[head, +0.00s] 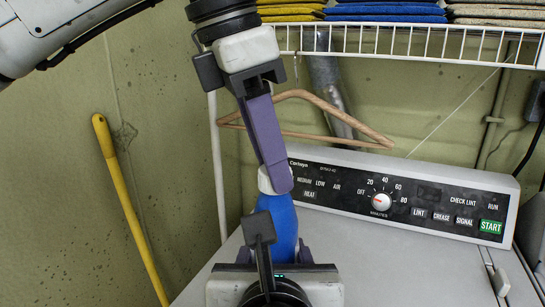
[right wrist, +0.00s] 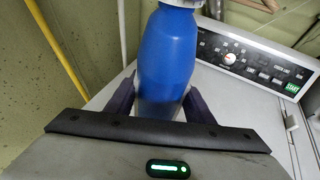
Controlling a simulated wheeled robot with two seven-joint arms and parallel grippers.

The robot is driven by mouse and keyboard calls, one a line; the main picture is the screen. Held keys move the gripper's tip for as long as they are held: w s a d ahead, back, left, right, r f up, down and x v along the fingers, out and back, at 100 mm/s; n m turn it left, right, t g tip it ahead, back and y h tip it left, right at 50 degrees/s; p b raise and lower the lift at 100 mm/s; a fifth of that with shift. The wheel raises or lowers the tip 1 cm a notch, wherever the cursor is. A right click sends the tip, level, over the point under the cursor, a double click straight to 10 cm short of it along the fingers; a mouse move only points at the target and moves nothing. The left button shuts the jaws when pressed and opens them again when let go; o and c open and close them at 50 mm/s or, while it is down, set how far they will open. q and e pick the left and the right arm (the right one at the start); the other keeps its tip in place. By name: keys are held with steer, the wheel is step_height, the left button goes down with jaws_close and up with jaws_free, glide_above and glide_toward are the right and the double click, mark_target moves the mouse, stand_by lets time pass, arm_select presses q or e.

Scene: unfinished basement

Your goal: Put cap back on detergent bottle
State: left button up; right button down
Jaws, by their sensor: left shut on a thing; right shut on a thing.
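The blue detergent bottle (head: 283,222) stands upright over the dryer top, and it fills the middle of the right wrist view (right wrist: 168,55). My right gripper (head: 275,250) is shut around the bottle's lower part, with a purple finger on each side in the right wrist view (right wrist: 158,103). My left gripper (head: 276,186) reaches down from above and is shut on the white cap (head: 264,181) at the bottle's top. The finger hides much of the cap, so I cannot tell whether it is seated. A whitish part at the bottle's top is cut off in the right wrist view.
The dryer (head: 400,262) has a raised control panel (head: 400,200) behind the bottle. A wooden hanger (head: 330,105) hangs behind my left gripper. A white wire shelf (head: 420,42) with folded cloths runs above. A yellow pole (head: 130,210) leans on the left wall.

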arm_select(q)
steer(key=m+g, duration=0.1)
steer(key=m, duration=0.3)
steer(key=shift+w+d, duration=0.1)
steer(key=shift+w, duration=0.05)
steer(key=m+g, duration=0.1)
steer(key=m, duration=0.3)
steer(key=shift+w, duration=0.1)
steer(key=m, duration=0.2)
steer(key=m+g+y, duration=0.1)
steer(key=m, duration=0.2)
steer(key=shift+d+g, duration=0.1)
steer(key=shift+g, duration=0.2)
steer(key=shift+w+m+y, duration=0.1)
steer(key=shift+m+y, duration=0.2)
steer(key=shift+m, duration=1.2)
steer(key=o, duration=1)
steer(key=shift+c, duration=0.2)
